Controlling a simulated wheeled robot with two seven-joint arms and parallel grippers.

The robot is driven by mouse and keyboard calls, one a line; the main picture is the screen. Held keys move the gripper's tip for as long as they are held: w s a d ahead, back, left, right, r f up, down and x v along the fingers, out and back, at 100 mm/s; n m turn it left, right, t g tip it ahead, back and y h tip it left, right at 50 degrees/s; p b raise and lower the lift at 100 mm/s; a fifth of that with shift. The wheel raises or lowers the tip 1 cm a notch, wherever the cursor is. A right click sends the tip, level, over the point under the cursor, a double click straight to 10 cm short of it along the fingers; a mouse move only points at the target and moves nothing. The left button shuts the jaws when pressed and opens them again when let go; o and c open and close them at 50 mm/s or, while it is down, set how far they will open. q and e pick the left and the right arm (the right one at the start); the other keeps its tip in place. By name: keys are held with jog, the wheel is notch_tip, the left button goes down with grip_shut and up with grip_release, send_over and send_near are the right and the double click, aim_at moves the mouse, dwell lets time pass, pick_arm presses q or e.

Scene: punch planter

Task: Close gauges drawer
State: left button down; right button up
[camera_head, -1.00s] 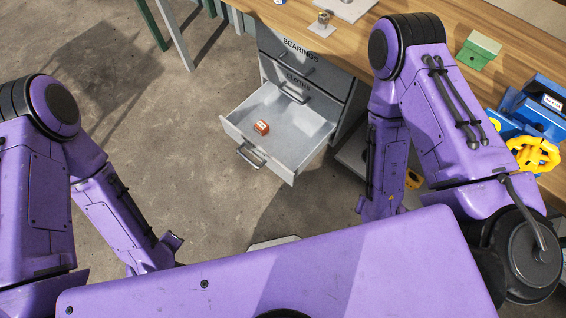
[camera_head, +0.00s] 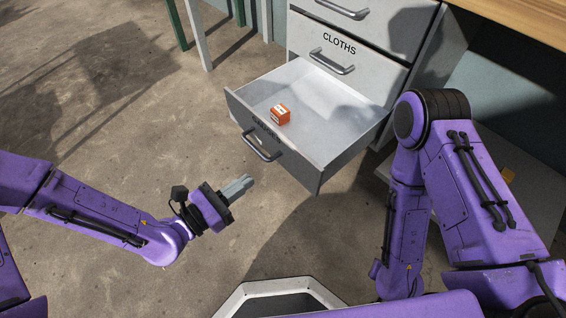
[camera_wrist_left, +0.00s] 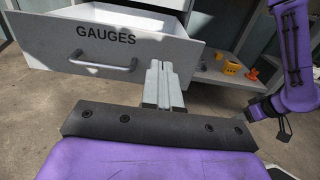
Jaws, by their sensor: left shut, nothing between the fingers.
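The gauges drawer (camera_head: 290,165) is pulled out below the cloths drawer in the head view. Its front panel with the word GAUGES and a bar handle (camera_head: 262,147) faces me. A small orange box (camera_head: 280,114) lies inside it. My left gripper (camera_head: 248,181) is shut and empty, in front of and below the handle, and looks apart from the drawer. In the left wrist view, the shut fingers (camera_wrist_left: 161,75) point toward the right part of the drawer front (camera_wrist_left: 105,45), right of its handle (camera_wrist_left: 103,67). My right gripper is not visible; only its arm shows.
The closed cloths drawer (camera_head: 345,50) is above, and a wooden worktop (camera_head: 520,15) is at the upper right. A low shelf with yellow items (camera_wrist_left: 232,68) is right of the drawer in the left wrist view. The concrete floor left of the drawer is clear.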

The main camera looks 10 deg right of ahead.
aim_at(293, 148)
pick_arm(q)
jog(key=b+x, duration=0.3)
jog(key=x, duration=0.8)
jog(key=shift+w+d+f, duration=0.1)
jog(key=shift+d+f, duration=0.05)
jog(key=shift+d, duration=0.15)
jog(key=shift+w+d, duration=0.25)
jog(key=shift+d, duration=0.1)
jog(key=shift+w, duration=0.1)
